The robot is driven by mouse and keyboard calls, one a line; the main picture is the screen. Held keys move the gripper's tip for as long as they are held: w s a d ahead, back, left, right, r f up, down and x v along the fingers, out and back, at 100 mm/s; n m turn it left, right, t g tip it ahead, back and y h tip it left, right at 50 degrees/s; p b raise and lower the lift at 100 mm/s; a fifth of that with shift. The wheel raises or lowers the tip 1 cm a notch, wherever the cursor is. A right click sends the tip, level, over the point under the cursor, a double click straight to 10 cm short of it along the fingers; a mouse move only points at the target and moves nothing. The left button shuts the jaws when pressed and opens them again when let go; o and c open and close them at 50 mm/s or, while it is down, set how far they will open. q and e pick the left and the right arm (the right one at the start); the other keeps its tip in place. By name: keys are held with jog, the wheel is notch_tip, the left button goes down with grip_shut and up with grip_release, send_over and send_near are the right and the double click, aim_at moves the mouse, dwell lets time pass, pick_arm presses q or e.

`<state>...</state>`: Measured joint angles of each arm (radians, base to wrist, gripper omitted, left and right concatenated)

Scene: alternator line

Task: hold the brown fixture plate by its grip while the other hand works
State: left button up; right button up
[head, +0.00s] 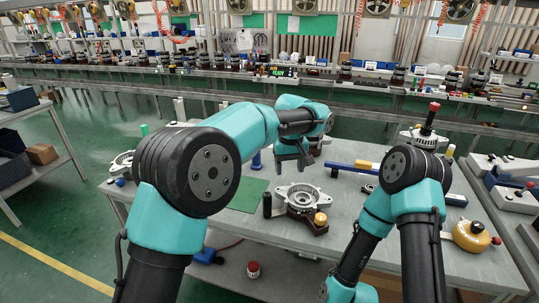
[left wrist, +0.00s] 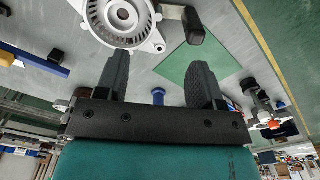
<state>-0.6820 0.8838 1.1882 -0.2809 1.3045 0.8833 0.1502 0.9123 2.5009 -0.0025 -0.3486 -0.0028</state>
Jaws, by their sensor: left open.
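The brown fixture plate (head: 309,227) lies on the grey table and carries a silver alternator housing (head: 298,196). A yellow knob (head: 320,218) sits at its front right. A black upright grip (head: 267,205) stands at its left end. My left gripper (head: 291,164) is open and empty, behind and above the plate, apart from it. In the left wrist view its two fingers (left wrist: 160,66) are spread with nothing between them. That view shows the housing (left wrist: 122,18) and the black grip (left wrist: 192,27) at the top. My right gripper is outside the frames.
A green mat (head: 248,194) lies left of the plate. A blue peg (head: 256,161) stands behind the mat. Another housing with a red-topped tool (head: 427,131) is at the back right. A yellow round part (head: 471,236) is at the front right.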

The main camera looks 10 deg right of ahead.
pick_arm(q)
jog(key=a+r+m, duration=0.1)
jog(key=a+m, duration=0.1)
jog(key=m, duration=0.3)
notch_tip(320, 180, up, 3)
jog(key=m, duration=1.2)
send_over(269, 193)
jog(key=shift+f, duration=0.1)
notch_tip(269, 193, down, 18)
jog(key=shift+r, duration=0.25)
